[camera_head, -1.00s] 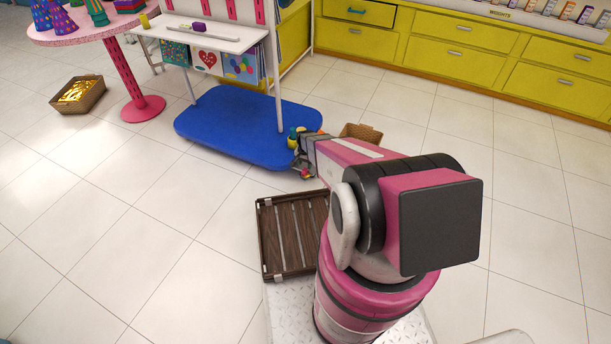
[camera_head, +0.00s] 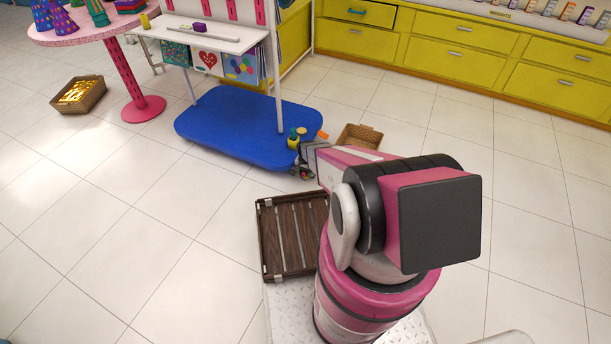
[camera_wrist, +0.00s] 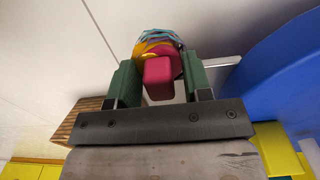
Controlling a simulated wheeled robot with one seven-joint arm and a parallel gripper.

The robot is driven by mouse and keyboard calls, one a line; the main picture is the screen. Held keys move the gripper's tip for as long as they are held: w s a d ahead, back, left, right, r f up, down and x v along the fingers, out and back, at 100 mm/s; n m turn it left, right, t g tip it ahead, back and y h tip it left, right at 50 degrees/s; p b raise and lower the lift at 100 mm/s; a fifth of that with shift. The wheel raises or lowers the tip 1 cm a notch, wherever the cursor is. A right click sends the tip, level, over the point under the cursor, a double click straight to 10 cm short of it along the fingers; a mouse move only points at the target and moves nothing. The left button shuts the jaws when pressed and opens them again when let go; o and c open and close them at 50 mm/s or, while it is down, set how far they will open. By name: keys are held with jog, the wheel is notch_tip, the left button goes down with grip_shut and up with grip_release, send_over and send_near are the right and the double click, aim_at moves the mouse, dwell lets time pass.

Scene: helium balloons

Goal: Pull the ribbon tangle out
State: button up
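In the wrist view, my gripper (camera_wrist: 160,88) has its two green fingers on either side of a ribbon tangle (camera_wrist: 158,42). The tangle is a bundle of blue, yellow and magenta loops with a pink block-like part (camera_wrist: 159,78) facing the camera. It spans the gap between the fingers and appears held, with pale floor behind it. In the head view, my gripper (camera_head: 305,172) is low at the front right corner of the blue base (camera_head: 225,125), partly hidden by my arm; the tangle is too small to make out there.
Small yellow and green pots (camera_head: 294,139) and an orange piece stand at the base's right corner. A wicker basket (camera_head: 360,136) sits behind my arm. A white post (camera_head: 279,75) rises from the base.

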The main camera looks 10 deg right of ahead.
jog(key=shift+c, duration=0.8)
jog(key=shift+r, duration=0.15)
jog(key=shift+r, duration=0.5)
jog(key=shift+r, duration=0.1)
jog(key=shift+r, duration=2.4)
